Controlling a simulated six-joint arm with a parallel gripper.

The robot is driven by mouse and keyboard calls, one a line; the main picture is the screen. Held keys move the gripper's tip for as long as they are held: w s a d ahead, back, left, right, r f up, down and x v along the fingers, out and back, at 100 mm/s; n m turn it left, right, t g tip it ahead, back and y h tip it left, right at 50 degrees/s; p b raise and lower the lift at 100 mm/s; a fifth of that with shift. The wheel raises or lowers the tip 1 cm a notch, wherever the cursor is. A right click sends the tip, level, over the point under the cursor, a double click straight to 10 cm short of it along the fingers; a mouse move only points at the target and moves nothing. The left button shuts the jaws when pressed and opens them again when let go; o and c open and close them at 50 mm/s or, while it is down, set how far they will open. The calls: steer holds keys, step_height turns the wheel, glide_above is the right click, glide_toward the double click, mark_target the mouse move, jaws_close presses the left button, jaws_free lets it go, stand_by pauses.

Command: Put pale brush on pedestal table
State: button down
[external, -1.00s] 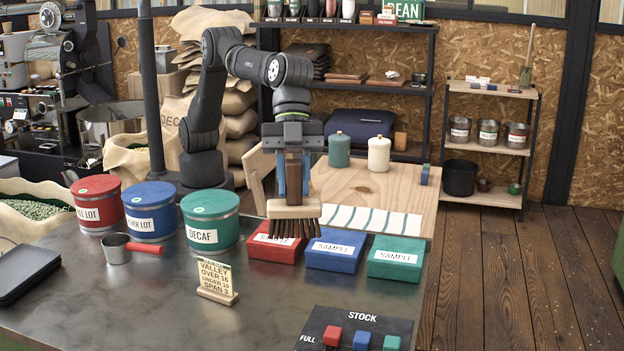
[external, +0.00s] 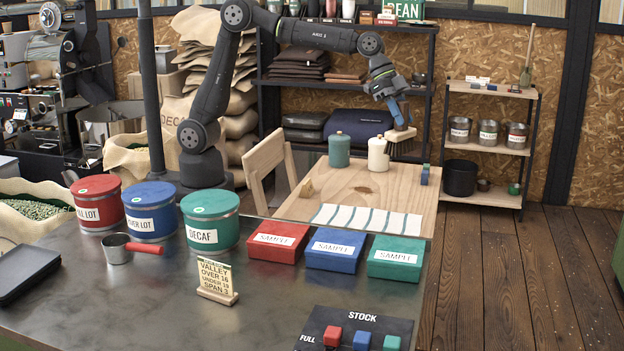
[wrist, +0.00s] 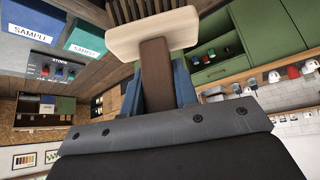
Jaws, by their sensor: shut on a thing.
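The pale brush (external: 402,135) has a pale wooden head, dark bristles and a brown handle. My gripper (external: 394,105) is shut on its handle and holds it tilted in the air at the far right, beside the white canister in the picture. In the wrist view the blue fingers of my gripper (wrist: 157,85) clasp the handle, with the pale head of the brush (wrist: 150,34) beyond them. A light wooden table (external: 350,185) stands behind the dark counter. Its base is hidden, so I cannot tell whether it is the pedestal table.
A green canister (external: 339,150), a white canister (external: 378,154) and a striped cloth (external: 366,219) are on the wooden table. A chair (external: 268,160) stands at its left. Red, blue and green sample boxes (external: 333,250) line the counter's edge. A shelf rack (external: 345,90) is behind.

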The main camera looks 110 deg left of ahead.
steer(key=s+a+f+n+y, duration=0.15)
steer(key=s+a, duration=0.35)
steer(key=a, duration=0.5)
steer(key=s+a+n+y, duration=0.1)
steer(key=s+a+n, duration=0.1)
steer(key=s+a, duration=0.5)
steer(key=s+a+n+y, duration=0.1)
steer(key=s+a+n, duration=0.1)
steer(key=a, duration=1)
step_height(320, 180, down, 17)
steer(key=s+a+f, duration=0.1)
steer(key=a+f, duration=1)
steer(key=shift+a+t, duration=0.3)
steer(key=shift+t, duration=0.1)
steer(key=shift+f+n, duration=0.1)
steer(key=shift+n, duration=0.15)
steer(key=shift+f, duration=0.15)
steer(key=c, duration=1.1)
jaws_free()
